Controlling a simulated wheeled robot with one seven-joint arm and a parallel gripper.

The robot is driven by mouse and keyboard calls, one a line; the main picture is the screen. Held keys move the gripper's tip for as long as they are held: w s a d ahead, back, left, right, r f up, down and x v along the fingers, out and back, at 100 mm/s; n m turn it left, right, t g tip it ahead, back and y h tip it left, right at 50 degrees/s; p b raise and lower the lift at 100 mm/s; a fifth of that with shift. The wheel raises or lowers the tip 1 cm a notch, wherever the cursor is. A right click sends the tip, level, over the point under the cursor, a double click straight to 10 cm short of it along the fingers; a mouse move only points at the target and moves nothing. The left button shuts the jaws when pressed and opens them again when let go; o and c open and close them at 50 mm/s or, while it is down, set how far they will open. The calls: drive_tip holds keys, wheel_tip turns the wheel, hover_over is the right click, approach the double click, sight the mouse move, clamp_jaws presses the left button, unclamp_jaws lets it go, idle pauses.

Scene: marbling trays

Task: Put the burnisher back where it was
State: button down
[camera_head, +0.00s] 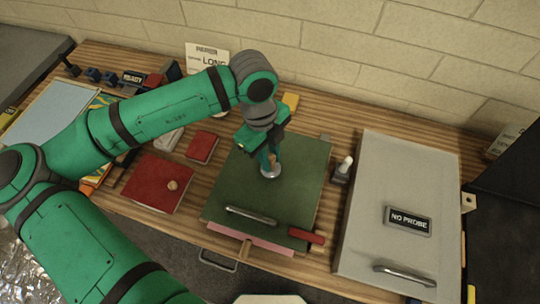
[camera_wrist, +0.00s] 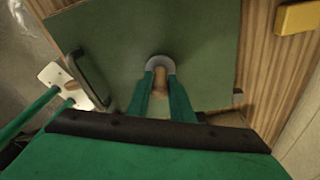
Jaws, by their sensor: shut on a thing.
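My gripper (camera_head: 269,162) is shut on a small tool with a pale wooden handle and a round grey end, which I take to be the burnisher (camera_head: 271,172). In the wrist view the handle (camera_wrist: 159,103) is between the green fingers (camera_wrist: 161,78), and the grey end shows past the fingertips. The tool is over the upper middle of a green board (camera_head: 232,185). I cannot tell whether its end touches the board. My gripper hides most of the handle.
The green board has a metal handle (camera_head: 251,215), with a red block (camera_head: 306,236) at its front edge. A grey "NO PROBE" lid (camera_head: 375,175) and a small white-topped item (camera_head: 343,168) are to the right.

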drive_tip(key=shift+f, duration=0.15)
drive_tip(key=c, duration=1.6)
unclamp_jaws()
drive_tip(key=shift+o, duration=0.2)
wheel_tip(320, 180, up, 12)
drive_tip(key=w+a, duration=0.1)
drive_tip(key=shift+a, duration=0.15)
